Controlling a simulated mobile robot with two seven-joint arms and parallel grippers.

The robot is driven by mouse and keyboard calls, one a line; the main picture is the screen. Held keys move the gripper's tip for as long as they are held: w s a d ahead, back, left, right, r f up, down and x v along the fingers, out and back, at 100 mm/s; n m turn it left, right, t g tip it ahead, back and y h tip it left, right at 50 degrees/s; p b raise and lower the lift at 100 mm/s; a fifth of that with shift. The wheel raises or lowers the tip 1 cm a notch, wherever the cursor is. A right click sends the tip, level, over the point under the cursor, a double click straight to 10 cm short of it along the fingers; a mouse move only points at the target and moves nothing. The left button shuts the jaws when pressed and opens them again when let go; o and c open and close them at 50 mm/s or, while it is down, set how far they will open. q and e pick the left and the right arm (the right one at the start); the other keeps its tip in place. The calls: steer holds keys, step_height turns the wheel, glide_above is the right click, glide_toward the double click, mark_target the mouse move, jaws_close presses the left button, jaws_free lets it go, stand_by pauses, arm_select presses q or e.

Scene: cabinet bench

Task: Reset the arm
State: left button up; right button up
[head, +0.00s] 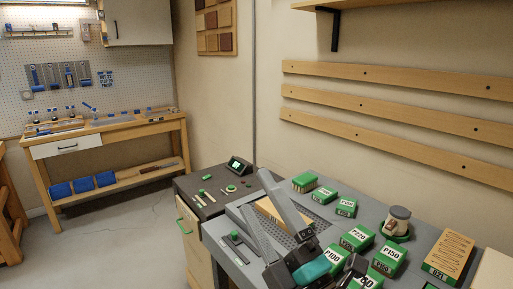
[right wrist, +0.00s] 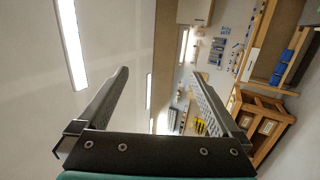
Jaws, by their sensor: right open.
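My right gripper (head: 256,192) shows in the head view over the grey bench at the lower middle, its two long grey fingers apart and pointing up and left. A teal band marks its wrist. In the right wrist view the gripper (right wrist: 160,74) has its fingers wide apart with nothing between them, and it faces the room, tilted. My left gripper is in neither view.
The grey bench top (head: 228,226) holds several green labelled boxes, such as the P220 box (head: 355,238), right of my gripper. A jar (head: 397,220) and a wooden-topped B21 block (head: 450,256) stand farther right. A wooden workbench (head: 110,135) is at the back left, with open floor before it.

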steer(key=s+d+f+m+g+h, duration=0.1)
steer(key=d+f+m+g+h, duration=0.2)
steer(key=d+f+m+h, duration=0.6)
steer(key=s+d+f+m+g+h, duration=0.1)
steer(key=d+f+m+g+h, duration=0.35)
steer(key=f+m, duration=0.55)
steer(key=s+d+f+m+g+y, duration=0.1)
steer(key=s+d+f+m+g, duration=0.15)
steer(key=s+f+g, duration=1.05)
steer(key=s+f+t, duration=0.2)
steer(key=s+f, duration=0.1)
steer(key=f, duration=0.9)
steer(key=s+f+t, duration=0.1)
steer(key=s+f, duration=0.2)
steer(key=f, duration=0.9)
steer(key=s+d+f+g, duration=0.1)
steer(key=s+d+f, duration=0.1)
steer(key=s+f, duration=1.2)
steer(key=shift+s, duration=0.3)
